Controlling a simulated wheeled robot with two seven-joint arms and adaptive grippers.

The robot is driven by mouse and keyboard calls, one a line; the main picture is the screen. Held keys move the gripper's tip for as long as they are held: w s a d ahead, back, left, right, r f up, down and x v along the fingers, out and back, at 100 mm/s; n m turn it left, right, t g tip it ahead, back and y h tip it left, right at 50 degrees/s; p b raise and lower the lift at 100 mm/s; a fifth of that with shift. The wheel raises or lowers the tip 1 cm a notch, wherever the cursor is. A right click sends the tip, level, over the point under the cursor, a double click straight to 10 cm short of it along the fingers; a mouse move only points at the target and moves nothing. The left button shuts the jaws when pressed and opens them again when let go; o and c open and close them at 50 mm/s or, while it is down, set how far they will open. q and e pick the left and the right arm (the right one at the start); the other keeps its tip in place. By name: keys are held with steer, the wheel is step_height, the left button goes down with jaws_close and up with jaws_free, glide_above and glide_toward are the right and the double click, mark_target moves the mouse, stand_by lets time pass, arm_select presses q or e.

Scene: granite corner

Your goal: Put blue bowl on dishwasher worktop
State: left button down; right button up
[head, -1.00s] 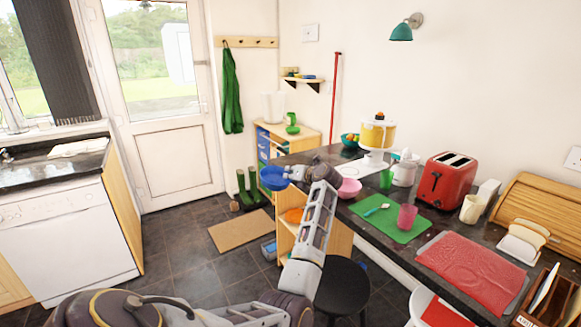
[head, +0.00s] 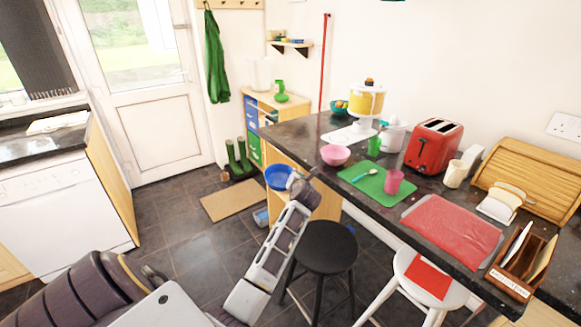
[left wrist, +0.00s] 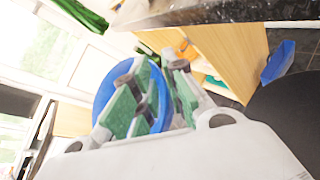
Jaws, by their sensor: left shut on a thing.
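The blue bowl (head: 279,172) is held in my left gripper (head: 297,183), in front of the near-left end of the dark counter in the head view. In the left wrist view the bowl (left wrist: 103,92) is tilted, with its rim between the green-padded fingers of my left gripper (left wrist: 152,95). The dishwasher worktop (head: 40,146) is a dark granite surface at the far left, above the white dishwasher (head: 62,215). The bowl is well to the right of it, across the floor. My right gripper is not in view.
A white cloth (head: 58,122) lies on the dishwasher worktop. The right counter (head: 300,130) holds a pink bowl (head: 335,155), a green mat, a red toaster (head: 433,146) and other items. A black stool (head: 326,246) stands near my arm. Open tiled floor (head: 180,245) lies between.

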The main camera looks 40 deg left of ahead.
arm_select(q)
steer(key=s+d+f+m+t+h, duration=0.1)
steer(key=s+d+f+m+h, duration=0.2)
steer(key=s+d, duration=0.3)
steer(key=s+d+f+m+t+h, duration=0.1)
steer(key=s+d+f+m+h, duration=0.2)
steer(key=d, duration=0.9)
steer(key=s+d+f+m+t+h, duration=0.2)
steer(key=s+d+f+m+h, duration=0.1)
steer(key=s+d+f, duration=0.5)
steer(key=shift+s+d+f+h+p, duration=0.2)
steer(key=shift+s+d+h+p, duration=0.25)
steer(key=shift+s+d, duration=0.35)
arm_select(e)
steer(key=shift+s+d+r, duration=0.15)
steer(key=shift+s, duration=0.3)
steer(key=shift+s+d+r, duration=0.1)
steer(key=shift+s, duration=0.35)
arm_select(q)
steer(key=shift+w+d, duration=0.1)
